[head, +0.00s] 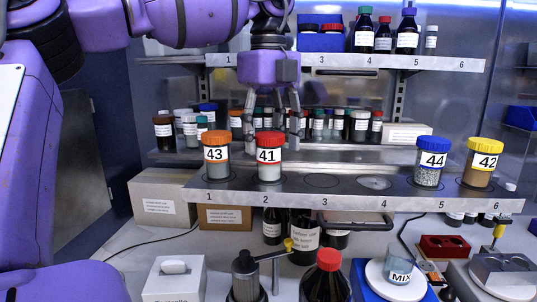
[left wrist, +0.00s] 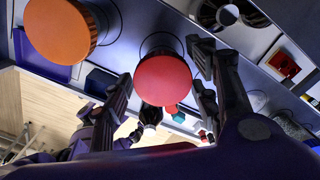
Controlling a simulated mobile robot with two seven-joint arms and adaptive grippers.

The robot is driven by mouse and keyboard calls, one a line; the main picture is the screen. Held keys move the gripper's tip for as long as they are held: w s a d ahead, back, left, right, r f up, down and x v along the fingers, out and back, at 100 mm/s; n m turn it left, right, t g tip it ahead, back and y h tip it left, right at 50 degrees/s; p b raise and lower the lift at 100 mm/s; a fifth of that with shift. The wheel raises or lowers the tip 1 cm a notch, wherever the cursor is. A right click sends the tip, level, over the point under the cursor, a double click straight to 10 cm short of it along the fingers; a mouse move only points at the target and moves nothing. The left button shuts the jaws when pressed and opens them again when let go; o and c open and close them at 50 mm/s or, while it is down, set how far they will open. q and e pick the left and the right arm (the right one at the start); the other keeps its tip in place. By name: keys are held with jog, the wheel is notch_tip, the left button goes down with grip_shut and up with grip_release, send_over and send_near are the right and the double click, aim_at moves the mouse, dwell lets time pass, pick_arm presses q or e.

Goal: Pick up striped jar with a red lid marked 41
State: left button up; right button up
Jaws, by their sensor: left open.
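The jar marked 41 (head: 269,171) has a red lid and white contents and stands upright at place 2 on the middle shelf (head: 330,199). Whether it is striped is hard to tell. My left gripper (head: 271,148) is open and comes down from above, with one finger to each side of the jar's lid. In the left wrist view the red lid (left wrist: 163,80) shows between the two spread fingers (left wrist: 160,62). I cannot tell whether either finger touches the jar. My right gripper is out of view.
The orange-lidded jar 43 (head: 216,170) stands close to the left, at place 1. Blue-lidded jar 44 (head: 428,176) and yellow-lidded jar 42 (head: 478,179) stand far right. Places 3 and 4 are free. Bottles crowd the shelf behind; an upper shelf (head: 340,62) runs above.

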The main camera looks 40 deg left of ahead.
aim_at(267, 162)
pick_arm(q)
jog(key=shift+a+f+p, duration=0.15)
jog(key=shift+f+p, duration=0.35)
jog(key=shift+f, duration=2.2)
jog(key=shift+s, duration=0.1)
jog(key=c, duration=1.2)
